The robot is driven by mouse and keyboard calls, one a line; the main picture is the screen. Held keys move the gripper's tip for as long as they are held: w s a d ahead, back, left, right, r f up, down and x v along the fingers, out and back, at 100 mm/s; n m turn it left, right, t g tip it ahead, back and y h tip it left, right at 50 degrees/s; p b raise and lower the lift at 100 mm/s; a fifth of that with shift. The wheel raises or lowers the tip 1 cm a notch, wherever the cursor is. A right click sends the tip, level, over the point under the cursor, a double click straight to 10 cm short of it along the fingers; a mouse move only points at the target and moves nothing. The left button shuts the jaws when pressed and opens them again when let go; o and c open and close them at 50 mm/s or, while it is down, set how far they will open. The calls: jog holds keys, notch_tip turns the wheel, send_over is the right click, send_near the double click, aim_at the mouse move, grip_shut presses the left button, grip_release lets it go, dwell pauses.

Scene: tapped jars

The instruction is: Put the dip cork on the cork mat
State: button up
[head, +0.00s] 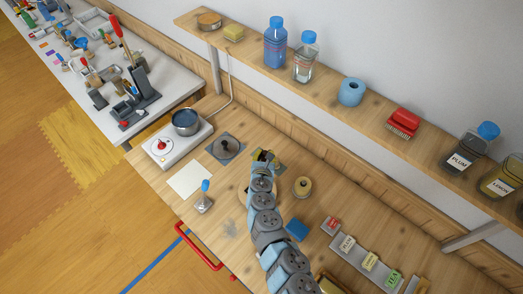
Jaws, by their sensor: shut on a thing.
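My gripper (265,157) is over the workbench, right of a dark square plate with a knob. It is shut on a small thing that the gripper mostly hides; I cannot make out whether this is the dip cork. A round tan piece with a dark centre (302,187) stands on the bench to the right of my gripper. Another round tan edge (247,197) shows at the left side of my arm, which covers most of it. I cannot tell for sure which round piece is the cork mat.
A hot plate (160,147) bears a pot (186,121). Near it are the dark square plate (219,154), a pale sheet (190,179) and a blue-handled stamp-like tool (204,201). Name blocks (346,243) line the right. A shelf (330,82) with bottles and jars overhangs the back.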

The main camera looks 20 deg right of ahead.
jog(key=w+f+b, duration=0.2)
jog(key=w+b, duration=0.1)
jog(key=w+d+f+b, duration=0.1)
jog(key=w+f+b, duration=0.2)
jog(key=b, duration=0.1)
jog(key=w+d+f+b, duration=0.1)
jog(key=w+f+b, duration=0.2)
jog(key=shift+w+b, duration=0.3)
dwell(0.4)
jog(key=shift+w+f+b, duration=0.1)
jog(key=shift+f+b, duration=0.1)
jog(key=shift+b, duration=0.15)
jog(key=f+b, duration=0.3)
jog(key=shift+w+d+f, duration=0.1)
jog(key=shift+w+f, duration=0.05)
jog(key=shift+w, duration=0.1)
jog(key=shift+f, duration=0.15)
jog(key=o, duration=0.8)
